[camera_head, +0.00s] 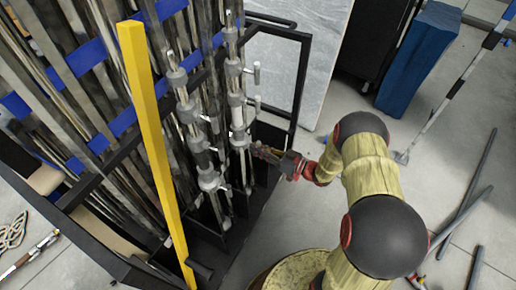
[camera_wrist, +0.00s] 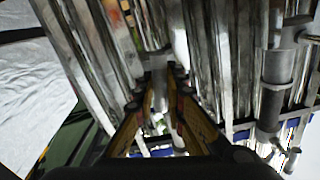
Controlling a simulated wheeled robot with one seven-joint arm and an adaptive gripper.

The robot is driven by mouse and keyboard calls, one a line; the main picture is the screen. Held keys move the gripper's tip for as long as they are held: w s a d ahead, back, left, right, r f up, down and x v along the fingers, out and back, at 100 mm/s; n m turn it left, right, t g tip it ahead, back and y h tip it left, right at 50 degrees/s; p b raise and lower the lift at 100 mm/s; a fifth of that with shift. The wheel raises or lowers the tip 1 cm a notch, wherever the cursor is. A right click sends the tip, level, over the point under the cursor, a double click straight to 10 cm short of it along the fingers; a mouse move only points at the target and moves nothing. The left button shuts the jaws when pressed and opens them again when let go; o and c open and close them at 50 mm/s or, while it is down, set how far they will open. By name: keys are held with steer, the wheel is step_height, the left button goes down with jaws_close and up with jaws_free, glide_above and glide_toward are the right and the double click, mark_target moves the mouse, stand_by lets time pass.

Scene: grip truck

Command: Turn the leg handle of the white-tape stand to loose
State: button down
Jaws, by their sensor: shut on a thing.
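Two upright metal stands with grey collars are in the truck rack in the head view. The right one (camera_head: 237,98) is closest to my gripper (camera_head: 257,149), whose tips reach its lower part from the right. A pale band on this stand may be the white tape, but I cannot tell for sure. In the wrist view my gripper (camera_wrist: 167,78) points at a metal pole (camera_wrist: 152,36), its fingers close together at the tips. It is shut on a small part, apparently the leg handle, which the fingers mostly hide.
The left collared stand (camera_head: 188,112) is close by. A yellow post (camera_head: 150,130) and the black rack frame (camera_head: 298,85) flank the stands. A blue case (camera_head: 418,58) stands at the back right. Dark poles (camera_head: 467,213) lie on the floor at right.

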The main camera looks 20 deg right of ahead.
steer(key=shift+f+n, duration=0.15)
steer(key=shift+n, duration=0.25)
steer(key=c, duration=1.8)
jaws_free()
steer(key=v, duration=1.2)
